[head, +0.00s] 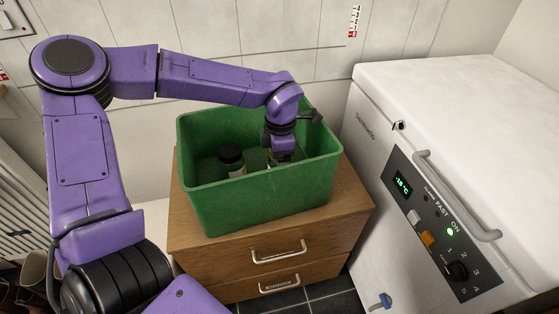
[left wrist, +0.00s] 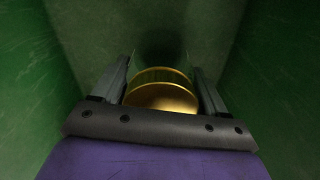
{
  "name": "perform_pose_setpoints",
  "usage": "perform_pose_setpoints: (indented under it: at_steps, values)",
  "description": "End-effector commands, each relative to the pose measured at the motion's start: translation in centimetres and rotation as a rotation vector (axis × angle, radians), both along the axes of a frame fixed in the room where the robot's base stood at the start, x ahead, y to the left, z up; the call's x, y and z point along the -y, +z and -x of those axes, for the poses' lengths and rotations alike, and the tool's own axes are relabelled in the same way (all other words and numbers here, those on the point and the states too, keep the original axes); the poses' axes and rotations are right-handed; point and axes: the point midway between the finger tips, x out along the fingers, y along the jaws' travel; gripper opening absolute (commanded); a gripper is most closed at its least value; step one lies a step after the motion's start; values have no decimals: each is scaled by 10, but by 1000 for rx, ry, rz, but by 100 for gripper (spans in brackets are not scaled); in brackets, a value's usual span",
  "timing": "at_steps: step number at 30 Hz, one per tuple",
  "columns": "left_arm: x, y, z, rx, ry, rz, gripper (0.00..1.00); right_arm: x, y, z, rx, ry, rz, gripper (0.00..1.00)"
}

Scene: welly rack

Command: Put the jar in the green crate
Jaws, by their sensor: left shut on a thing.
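The green crate (head: 262,205) stands on a wooden drawer cabinet in the head view. Its green walls (left wrist: 28,75) also surround my gripper in the left wrist view. My left gripper (head: 281,160) reaches down inside the crate, near its right side. In the left wrist view my left gripper (left wrist: 162,88) is shut on a jar with a gold lid (left wrist: 160,97), a finger on each side. In the head view that jar is mostly hidden by my gripper. I cannot tell whether it touches the crate floor. My right gripper is not in view.
A second jar with a black lid (head: 231,157) stands in the crate, left of my gripper. The wooden cabinet (head: 225,253) has two handled drawers. A white chest freezer (head: 465,110) stands close on the right. A tiled wall (head: 225,32) is behind.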

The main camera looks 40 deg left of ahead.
Motion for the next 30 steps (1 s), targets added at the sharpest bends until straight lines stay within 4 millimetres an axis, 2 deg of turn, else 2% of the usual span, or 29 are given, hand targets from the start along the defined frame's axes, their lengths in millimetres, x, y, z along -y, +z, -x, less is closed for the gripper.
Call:
perform_pose_setpoints:
  at_steps: [10,11,13,23,26,30]
  values:
    - [0,-3,0,0,0,0,36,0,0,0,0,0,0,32]
    - [0,-4,0,0,0,0,76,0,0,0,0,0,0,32]
    - [0,-4,0,1,0,-1,99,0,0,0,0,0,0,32]
    - [0,0,-1,3,0,-1,99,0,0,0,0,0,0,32]
    - [0,16,-1,5,0,-1,99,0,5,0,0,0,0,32]
    - [0,53,-2,8,1,-1,99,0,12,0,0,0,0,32]
